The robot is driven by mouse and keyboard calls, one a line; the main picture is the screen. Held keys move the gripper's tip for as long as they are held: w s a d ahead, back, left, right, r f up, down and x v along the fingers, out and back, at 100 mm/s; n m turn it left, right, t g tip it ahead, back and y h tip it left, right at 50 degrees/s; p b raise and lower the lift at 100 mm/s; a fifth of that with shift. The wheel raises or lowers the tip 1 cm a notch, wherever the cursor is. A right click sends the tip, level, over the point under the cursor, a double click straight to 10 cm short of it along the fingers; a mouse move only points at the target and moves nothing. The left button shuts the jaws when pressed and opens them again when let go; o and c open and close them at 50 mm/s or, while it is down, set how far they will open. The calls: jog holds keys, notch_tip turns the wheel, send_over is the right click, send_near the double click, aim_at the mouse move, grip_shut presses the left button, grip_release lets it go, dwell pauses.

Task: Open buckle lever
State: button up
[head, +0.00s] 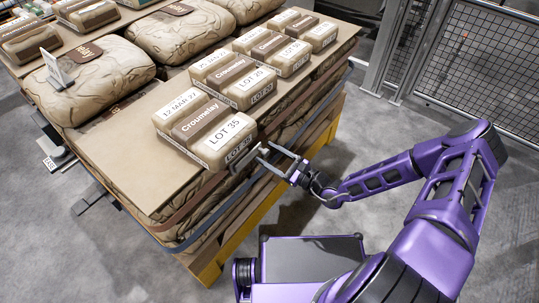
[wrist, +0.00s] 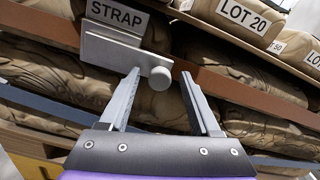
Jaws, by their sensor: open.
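The buckle (wrist: 112,50) is a grey metal plate on the strapped load in the wrist view, below a label reading STRAP. Its lever (wrist: 130,54) is a flat grey bar ending in a round knob (wrist: 159,78). In the head view the buckle (head: 242,158) is small, at the near right edge of the pallet load, partly hidden by my fingers. My gripper (head: 265,155) is open and empty-looking at this edge. In the wrist view its two fingers lie to the left and right of the knob; contact cannot be told.
A brown strap (wrist: 240,92) and a blue strap (wrist: 45,104) run along the load's side. Small sacks with lot labels (head: 205,130) stand on the top board (head: 125,150). Large sacks (head: 110,75) lie behind left. A mesh fence (head: 485,60) stands at the right; grey floor is clear in front.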

grip_shut()
dwell(0.3)
dwell(1.1)
